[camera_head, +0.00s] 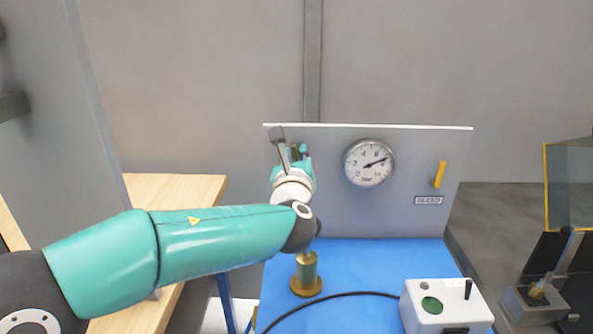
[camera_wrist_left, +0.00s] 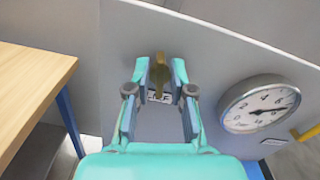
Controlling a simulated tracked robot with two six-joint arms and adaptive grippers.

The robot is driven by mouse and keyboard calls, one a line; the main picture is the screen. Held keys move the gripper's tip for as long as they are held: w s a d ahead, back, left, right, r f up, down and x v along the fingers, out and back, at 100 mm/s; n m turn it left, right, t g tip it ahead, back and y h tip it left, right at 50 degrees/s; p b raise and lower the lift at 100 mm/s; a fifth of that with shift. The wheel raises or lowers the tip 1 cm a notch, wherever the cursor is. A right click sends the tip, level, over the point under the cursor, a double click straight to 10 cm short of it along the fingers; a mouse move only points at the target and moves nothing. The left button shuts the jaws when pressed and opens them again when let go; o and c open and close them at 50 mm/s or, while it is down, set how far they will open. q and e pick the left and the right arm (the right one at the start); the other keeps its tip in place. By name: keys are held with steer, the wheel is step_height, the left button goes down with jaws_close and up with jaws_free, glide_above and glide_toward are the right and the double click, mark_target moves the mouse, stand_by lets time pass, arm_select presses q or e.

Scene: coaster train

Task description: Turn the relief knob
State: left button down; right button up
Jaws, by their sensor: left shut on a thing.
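The relief knob (camera_wrist_left: 158,70) is a small brass-coloured knob on the grey upright panel (camera_head: 330,215). In the left wrist view it sits between the two fingers of my left gripper (camera_wrist_left: 159,85), which is shut on it. A small label, partly hidden, shows just below the knob. In the head view my left gripper (camera_head: 291,156) is at the panel's upper left and largely hides the knob. My right gripper is in neither view.
A round dial gauge (camera_head: 369,163) is right of my left gripper. A yellow handle (camera_head: 439,175) with a label is farther right. A brass post (camera_head: 306,275) and white box (camera_head: 446,308) stand on the blue surface (camera_head: 360,265). A wooden table (camera_head: 175,187) is left.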

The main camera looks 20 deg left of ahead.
arm_select(q)
steer(key=n+b, duration=0.1)
steer(key=b, duration=0.1)
steer(key=n+b, duration=0.2)
steer(key=shift+f, duration=0.25)
steer(key=shift+a+r+n+b, duration=0.1)
steer(key=shift+r+n+b, duration=0.05)
steer(key=shift+n+b, duration=0.7)
steer(key=c, duration=1.1)
jaws_free()
steer(key=shift+o, duration=0.2)
steer(key=v, duration=1.2)
